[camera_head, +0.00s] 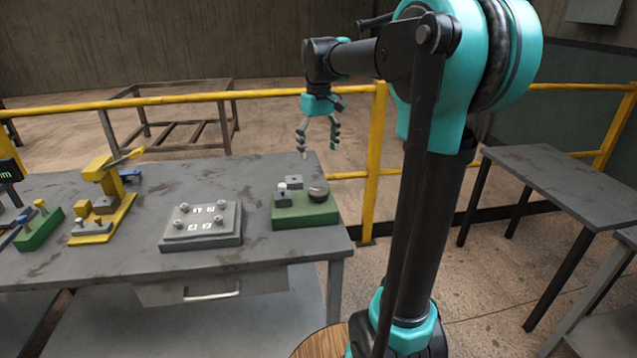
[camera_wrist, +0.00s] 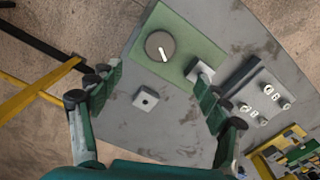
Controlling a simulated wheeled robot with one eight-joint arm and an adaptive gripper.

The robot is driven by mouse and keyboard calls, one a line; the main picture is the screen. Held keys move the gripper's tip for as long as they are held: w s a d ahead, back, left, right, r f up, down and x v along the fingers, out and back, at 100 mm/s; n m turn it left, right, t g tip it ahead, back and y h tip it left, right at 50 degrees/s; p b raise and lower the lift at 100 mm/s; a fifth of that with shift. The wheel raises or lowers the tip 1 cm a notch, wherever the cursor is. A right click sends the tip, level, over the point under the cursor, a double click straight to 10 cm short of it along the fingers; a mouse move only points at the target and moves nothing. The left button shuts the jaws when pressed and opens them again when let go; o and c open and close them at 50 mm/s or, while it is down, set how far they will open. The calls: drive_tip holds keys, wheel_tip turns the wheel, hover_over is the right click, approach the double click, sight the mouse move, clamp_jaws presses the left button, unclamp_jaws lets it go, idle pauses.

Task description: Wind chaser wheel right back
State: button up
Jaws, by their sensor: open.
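A dark round wheel (camera_head: 319,190) with a white line mark lies on the right part of a green base (camera_head: 305,213) at the table's right end. The wheel also shows in the wrist view (camera_wrist: 160,46), its mark slanting toward lower right. A grey block (camera_head: 282,196) with a light top stands on the left part of the base. A small grey block with a hole (camera_wrist: 146,99) sits on the table behind the base. My gripper (camera_head: 318,143) is open and empty, above the table's back edge, pointing down. In the wrist view its fingers (camera_wrist: 155,85) straddle the small block's area, apart from everything.
A grey plate with several pegs (camera_head: 201,226) stands left of the green base. Further left are a yellow fixture (camera_head: 103,200) and another green block (camera_head: 40,229). A yellow rail (camera_head: 200,98) runs behind the table (camera_head: 160,170). A side table (camera_head: 570,180) stands at right.

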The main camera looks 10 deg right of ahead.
sight(318, 191)
wheel_tip(318, 191, up, 4)
drive_tip(key=m, duration=2.4)
wheel_tip(318, 191, down, 17)
drive_tip(key=shift+f, duration=0.1)
drive_tip(key=c, duration=1.2)
drive_tip(key=shift+o, duration=0.2)
